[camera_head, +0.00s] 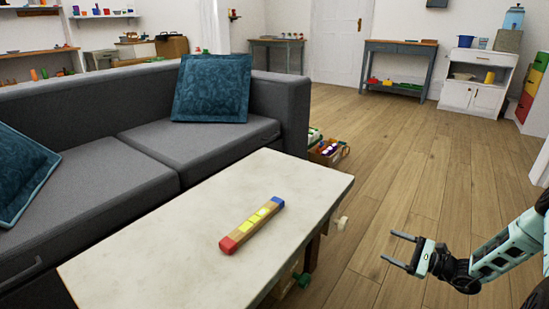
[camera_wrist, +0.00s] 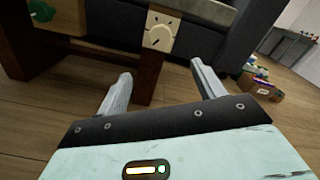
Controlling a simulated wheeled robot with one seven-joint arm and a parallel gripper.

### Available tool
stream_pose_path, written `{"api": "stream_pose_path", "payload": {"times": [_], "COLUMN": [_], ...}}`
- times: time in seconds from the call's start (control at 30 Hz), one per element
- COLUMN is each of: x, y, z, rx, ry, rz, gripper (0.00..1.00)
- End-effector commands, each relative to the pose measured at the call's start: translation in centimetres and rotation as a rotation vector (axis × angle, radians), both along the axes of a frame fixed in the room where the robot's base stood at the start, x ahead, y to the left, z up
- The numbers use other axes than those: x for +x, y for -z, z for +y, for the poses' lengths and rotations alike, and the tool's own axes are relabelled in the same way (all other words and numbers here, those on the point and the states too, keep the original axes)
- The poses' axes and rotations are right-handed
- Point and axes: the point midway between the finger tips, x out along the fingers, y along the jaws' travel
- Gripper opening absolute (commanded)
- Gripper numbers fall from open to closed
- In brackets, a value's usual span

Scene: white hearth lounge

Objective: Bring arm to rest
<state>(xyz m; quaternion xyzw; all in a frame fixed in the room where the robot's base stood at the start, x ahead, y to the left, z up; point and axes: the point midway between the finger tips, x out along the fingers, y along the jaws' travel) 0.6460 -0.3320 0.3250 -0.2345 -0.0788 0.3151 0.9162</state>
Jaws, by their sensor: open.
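My gripper (camera_head: 393,250) is at the lower right of the head view, at the end of my pale green and black arm. Its two fingers are spread apart with nothing between them. It is over the wooden floor, to the right of the coffee table and apart from it.
A pale-topped coffee table (camera_head: 150,240) bears a bar of red, yellow and blue blocks (camera_head: 252,225). A grey sofa (camera_head: 100,160) with teal cushions (camera_head: 212,88) stands behind it. A box of toys (camera_head: 328,152) is on the floor. The floor (camera_head: 400,150) right of the table is clear.

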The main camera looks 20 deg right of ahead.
Motion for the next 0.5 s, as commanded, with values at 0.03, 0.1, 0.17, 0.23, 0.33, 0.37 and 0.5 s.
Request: {"api": "stream_pose_path", "payload": {"times": [0.03, 0.1, 0.17, 0.23, 0.33, 0.37, 0.5], "x": [0.1, 0.4, 1.0, 1.9, 2.6, 2.6, 1.3], "y": [-0.1, -0.8, -1.9, -4.0, -7.6, -8.7, -13.4], "z": [0.1, 0.9, 2.2, 4.9, 10.2, 11.9, 19.6], "rx": [-0.001, -0.013, -0.036, -0.078, -0.170, -0.201, -0.364], "ry": [-0.004, -0.037, -0.097, -0.205, -0.413, -0.480, -0.779], "rz": [0.000, 0.002, 0.004, 0.009, 0.019, 0.021, 0.021], "gripper": [0.69, 0.69, 0.69, 0.69, 0.69, 0.69, 0.69]}}
